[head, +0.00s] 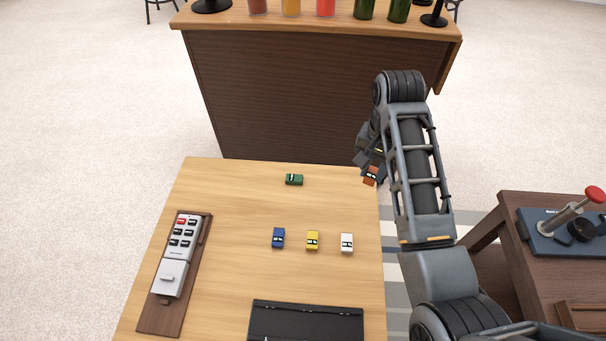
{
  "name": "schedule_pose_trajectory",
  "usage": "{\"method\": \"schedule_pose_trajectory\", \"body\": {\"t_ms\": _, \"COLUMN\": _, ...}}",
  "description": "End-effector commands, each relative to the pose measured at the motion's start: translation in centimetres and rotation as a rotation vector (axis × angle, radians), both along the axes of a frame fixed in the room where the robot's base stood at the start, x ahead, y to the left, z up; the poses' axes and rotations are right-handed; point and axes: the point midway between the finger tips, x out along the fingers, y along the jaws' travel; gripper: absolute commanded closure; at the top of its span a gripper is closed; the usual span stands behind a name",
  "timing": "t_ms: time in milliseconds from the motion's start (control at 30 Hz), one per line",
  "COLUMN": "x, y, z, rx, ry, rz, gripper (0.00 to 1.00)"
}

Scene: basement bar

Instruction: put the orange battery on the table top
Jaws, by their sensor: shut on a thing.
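The orange battery (370,176) is a small orange block with a pale mark, held at the end of my arm. My gripper (372,168) is shut on it, near the far right corner of the table top. The wooden table top (225,215) lies below and to the left. The arm partly hides the gripper, and I cannot tell how high the battery is above the table.
Green (294,180), blue (278,238), yellow (312,240) and white (347,243) batteries lie apart on the table. A grey-white keypad device (176,255) rests on a brown board at left. A black case (305,322) is at the near edge. A bar counter (300,95) stands behind.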

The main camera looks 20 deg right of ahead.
Motion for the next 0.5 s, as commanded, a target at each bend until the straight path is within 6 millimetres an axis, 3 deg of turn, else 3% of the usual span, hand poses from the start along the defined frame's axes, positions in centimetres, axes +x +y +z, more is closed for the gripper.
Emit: {"method": "schedule_pose_trajectory", "body": {"t_ms": 500, "x": 7.5, "y": 6.2, "z": -6.0, "rx": 0.001, "ry": 0.001, "rz": 0.002, "gripper": 1.00}}
